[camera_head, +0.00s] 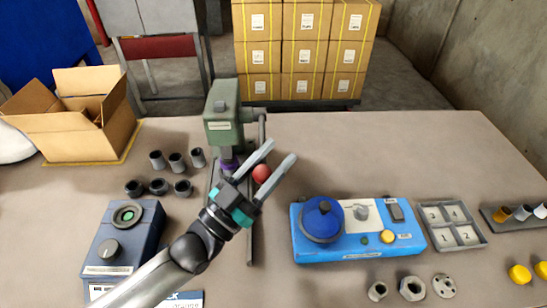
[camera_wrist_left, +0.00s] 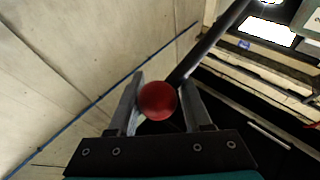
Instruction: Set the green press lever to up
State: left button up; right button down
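The green press (camera_head: 222,122) stands at the back of the table, left of centre. Its grey lever rod (camera_head: 262,132) runs from the press's right side down toward me and ends in a red ball knob (camera_head: 261,173). My left gripper (camera_head: 280,152) reaches in from the front left, with its two grey fingers on either side of the knob. The left wrist view shows the red knob (camera_wrist_left: 157,100) between the fingers, with the dark rod (camera_wrist_left: 212,42) leading to the upper right. I cannot tell whether the fingers touch the knob. My right gripper is out of view.
A blue device (camera_head: 345,250) stands right of the arm, beside a numbered tray (camera_head: 482,238). A dark blue box with a dial (camera_head: 105,275) is at the front left. Several dark cylinders and rings lie left of the press. An open carton (camera_head: 65,140) stands at the back left.

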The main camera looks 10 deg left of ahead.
pick_arm(q)
jog(key=c, duration=0.6)
grip_shut()
jog(key=shift+s+d+f, duration=0.1)
jog(key=shift+f, duration=0.05)
